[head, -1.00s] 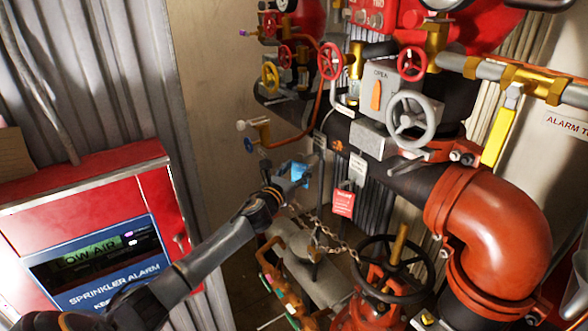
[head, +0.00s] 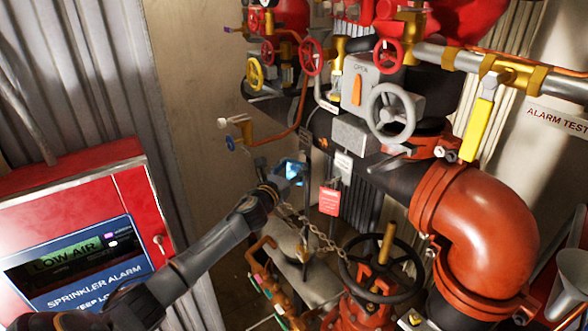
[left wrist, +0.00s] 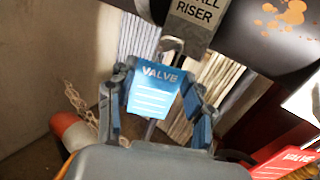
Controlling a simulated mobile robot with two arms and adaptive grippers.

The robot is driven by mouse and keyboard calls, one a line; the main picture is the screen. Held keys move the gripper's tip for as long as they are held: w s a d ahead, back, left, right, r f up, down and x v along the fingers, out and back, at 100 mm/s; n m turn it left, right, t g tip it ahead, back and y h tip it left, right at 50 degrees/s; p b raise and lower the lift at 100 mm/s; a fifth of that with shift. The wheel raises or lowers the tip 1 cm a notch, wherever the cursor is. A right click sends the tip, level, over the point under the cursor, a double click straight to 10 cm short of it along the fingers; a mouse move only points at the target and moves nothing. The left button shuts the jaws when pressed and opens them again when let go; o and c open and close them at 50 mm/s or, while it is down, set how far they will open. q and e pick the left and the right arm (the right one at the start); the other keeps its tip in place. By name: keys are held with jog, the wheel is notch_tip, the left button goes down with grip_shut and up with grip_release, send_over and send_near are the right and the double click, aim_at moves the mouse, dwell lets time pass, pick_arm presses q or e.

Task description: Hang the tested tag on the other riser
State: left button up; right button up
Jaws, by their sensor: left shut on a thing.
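My left gripper (head: 283,173) is shut on a blue tag (head: 294,172) below the black horizontal pipe. In the left wrist view the blue tag (left wrist: 155,88) reads VALVE and sits between the two fingers. A metal loop (left wrist: 172,47) at its top lies close under a grey label (left wrist: 200,14) ending in RISER; I cannot tell whether it is hooked on anything. A red tag (head: 329,201) hangs to the right, under a white label (head: 343,165); it also shows in the left wrist view (left wrist: 285,164). My right gripper is not in view.
A red sprinkler alarm panel (head: 138,195) stands at the left. A grey handwheel (head: 392,112), a yellow lever (head: 478,128) and a large orange pipe elbow (head: 485,215) crowd the right. A chain (head: 318,238) runs to a black handwheel (head: 383,268) below.

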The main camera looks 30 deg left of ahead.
pick_arm(q)
jog(key=shift+a, duration=0.1)
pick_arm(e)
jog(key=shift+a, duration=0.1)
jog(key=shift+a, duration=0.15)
pick_arm(q)
jog(key=o, duration=0.8)
jog(key=shift+o, duration=0.2)
jog(key=s+d, duration=0.1)
jog(key=s, duration=1.1)
jog(key=shift+d, duration=0.3)
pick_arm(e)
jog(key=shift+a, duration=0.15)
